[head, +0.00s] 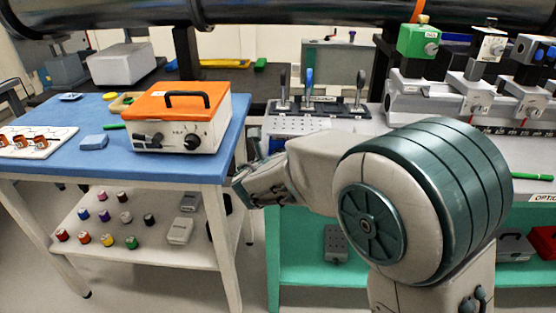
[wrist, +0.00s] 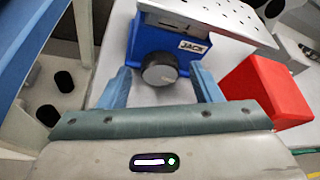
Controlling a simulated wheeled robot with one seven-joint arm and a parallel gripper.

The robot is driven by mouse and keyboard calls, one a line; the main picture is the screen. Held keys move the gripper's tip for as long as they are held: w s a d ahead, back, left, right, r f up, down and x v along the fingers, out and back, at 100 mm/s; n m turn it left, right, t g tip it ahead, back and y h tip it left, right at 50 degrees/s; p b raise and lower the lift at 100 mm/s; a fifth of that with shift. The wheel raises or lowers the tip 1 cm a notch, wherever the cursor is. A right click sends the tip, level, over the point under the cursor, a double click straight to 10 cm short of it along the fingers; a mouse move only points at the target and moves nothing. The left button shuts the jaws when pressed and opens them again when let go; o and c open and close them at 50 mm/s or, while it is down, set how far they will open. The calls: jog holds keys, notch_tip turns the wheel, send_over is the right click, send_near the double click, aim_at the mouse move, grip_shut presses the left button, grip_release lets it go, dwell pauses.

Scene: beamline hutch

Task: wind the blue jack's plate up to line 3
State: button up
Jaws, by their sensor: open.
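The blue jack (wrist: 150,45), labelled JACK, stands on a pale top in the wrist view. Its perforated metal plate (wrist: 215,15) is above the blue body. A round dark-grey knob (wrist: 160,70) faces my gripper (wrist: 162,80). My gripper is open, with one blue finger on each side of the knob and a visible gap between the fingers and the knob. I cannot read any numbered lines on the jack. In the head view my gripper (head: 258,183) is at the bench's left end, below a perforated plate (head: 297,125) that looks like the jack's; my arm hides much beneath it.
A red block (wrist: 268,92) stands right of the jack, close to my right finger. In the head view, a blue-topped table (head: 215,140) with an orange-lidded box (head: 180,117) is at left. Upright levers (head: 308,85) stand behind the plate. A rail with mounts (head: 435,100) is at right.

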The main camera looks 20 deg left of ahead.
jog(key=shift+w+f, duration=0.1)
jog(key=shift+w, duration=0.15)
jog(key=c, duration=1)
jog(key=shift+b, duration=0.35)
jog(key=m+b, duration=0.1)
jog(key=b, duration=0.1)
jog(key=m+y+b, duration=0.1)
jog(key=b, duration=0.1)
jog(key=shift+d+f+y+b, duration=0.15)
jog(key=shift+f+y+b, duration=0.05)
jog(key=shift+y+b, duration=0.1)
jog(key=m+y+b, duration=0.1)
jog(key=m+b, duration=0.1)
jog(key=b, duration=0.1)
jog(key=shift+r+g+b, duration=0.15)
jog(key=shift+g+b, duration=0.2)
jog(key=shift+g, duration=0.05)
jog(key=shift+r, duration=0.1)
